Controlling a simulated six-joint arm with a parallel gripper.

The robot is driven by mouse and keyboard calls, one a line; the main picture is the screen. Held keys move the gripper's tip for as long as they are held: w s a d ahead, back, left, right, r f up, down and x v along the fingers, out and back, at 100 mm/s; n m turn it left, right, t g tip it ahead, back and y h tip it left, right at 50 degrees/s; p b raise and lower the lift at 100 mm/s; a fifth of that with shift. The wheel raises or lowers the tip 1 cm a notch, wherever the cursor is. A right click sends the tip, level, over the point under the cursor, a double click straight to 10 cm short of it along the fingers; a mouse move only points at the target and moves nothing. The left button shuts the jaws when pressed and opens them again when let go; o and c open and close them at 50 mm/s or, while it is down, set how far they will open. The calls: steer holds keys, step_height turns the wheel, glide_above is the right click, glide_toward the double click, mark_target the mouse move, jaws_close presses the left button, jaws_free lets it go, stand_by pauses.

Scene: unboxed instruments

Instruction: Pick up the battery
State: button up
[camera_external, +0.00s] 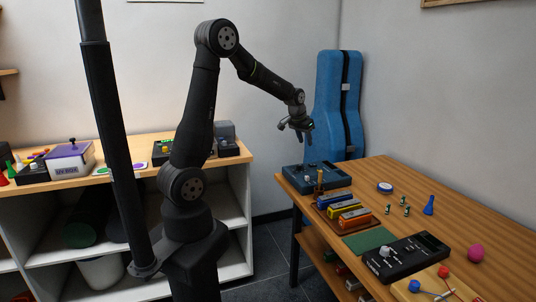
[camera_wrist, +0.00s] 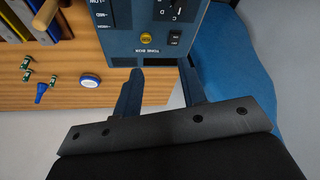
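Three small green-and-white cylinders that look like batteries are on the wooden table: one (camera_external: 388,201) at the left, one (camera_external: 403,200) behind and one (camera_external: 406,210) in front. In the wrist view they lie at the far left, one (camera_wrist: 27,62) above another (camera_wrist: 27,76), with the third (camera_wrist: 53,81) to their right. My gripper (camera_external: 301,132) is high above the far left end of the table, well away from them. In the wrist view my gripper (camera_wrist: 160,67) has its two fingers apart with nothing between them.
A blue tune box (camera_external: 318,178) lies below my gripper. Coloured harmonicas (camera_external: 344,208), a white-and-blue round disc (camera_external: 385,187), a blue pawn-like piece (camera_external: 429,205), a black device (camera_external: 405,259) and a pink egg (camera_external: 476,253) share the table. A blue instrument case (camera_external: 338,100) stands behind.

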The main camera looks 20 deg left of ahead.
steer(key=shift+d, duration=0.1)
steer(key=m+g+y, duration=0.2)
steer(key=m+g, duration=0.2)
steer(key=m, duration=1.2)
glide_above(386, 213)
steer(key=f, duration=1.2)
steer(key=shift+w+f, duration=0.35)
steer(key=shift+f, duration=2.9)
jaws_close()
